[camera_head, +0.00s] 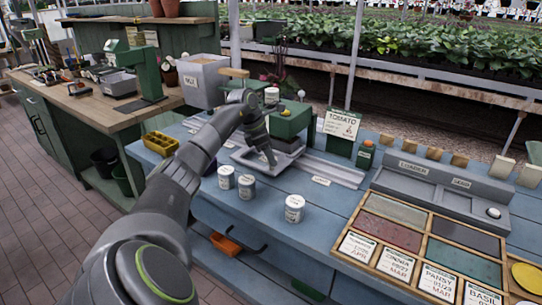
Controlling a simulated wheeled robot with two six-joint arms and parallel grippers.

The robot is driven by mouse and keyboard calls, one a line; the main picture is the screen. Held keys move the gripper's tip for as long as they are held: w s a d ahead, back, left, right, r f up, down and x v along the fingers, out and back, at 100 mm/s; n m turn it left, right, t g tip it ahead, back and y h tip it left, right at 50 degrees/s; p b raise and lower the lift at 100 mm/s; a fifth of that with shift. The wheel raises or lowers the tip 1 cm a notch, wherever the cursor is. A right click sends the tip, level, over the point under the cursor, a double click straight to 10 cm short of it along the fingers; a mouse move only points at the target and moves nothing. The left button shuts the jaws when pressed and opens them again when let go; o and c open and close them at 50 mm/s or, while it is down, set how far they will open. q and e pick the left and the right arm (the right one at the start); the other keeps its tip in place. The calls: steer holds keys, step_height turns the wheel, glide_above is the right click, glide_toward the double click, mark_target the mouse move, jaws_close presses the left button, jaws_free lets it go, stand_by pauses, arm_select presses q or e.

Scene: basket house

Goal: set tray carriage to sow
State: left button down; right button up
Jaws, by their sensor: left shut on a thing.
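The tray carriage (246,158) is a flat grey tray on a pale rail (335,172) that runs left to right across the blue bench. It stands toward the left part of the rail, in front of the green seeder stand (290,122). My left gripper (270,158) points down at the carriage and is shut on it; its fingers hide the exact spot held. Small white labels (320,181) lie along the rail's front, too small to read. My right gripper is not in view.
Several white labelled cans (294,209) stand on the bench in front of the rail. A yellow cell tray (160,143) is at left. A TOMATO sign (342,123) stands behind the rail. A wooden box of seed packets (385,240) and a grey two-part holder (440,190) fill the right.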

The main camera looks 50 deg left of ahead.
arm_select(q)
steer(key=c, duration=1.1)
jaws_free()
steer(key=shift+c, duration=0.2)
steer(key=shift+o, duration=0.3)
steer(key=shift+r, duration=0.1)
steer(key=v, duration=1.7)
steer(key=shift+s+r, duration=0.1)
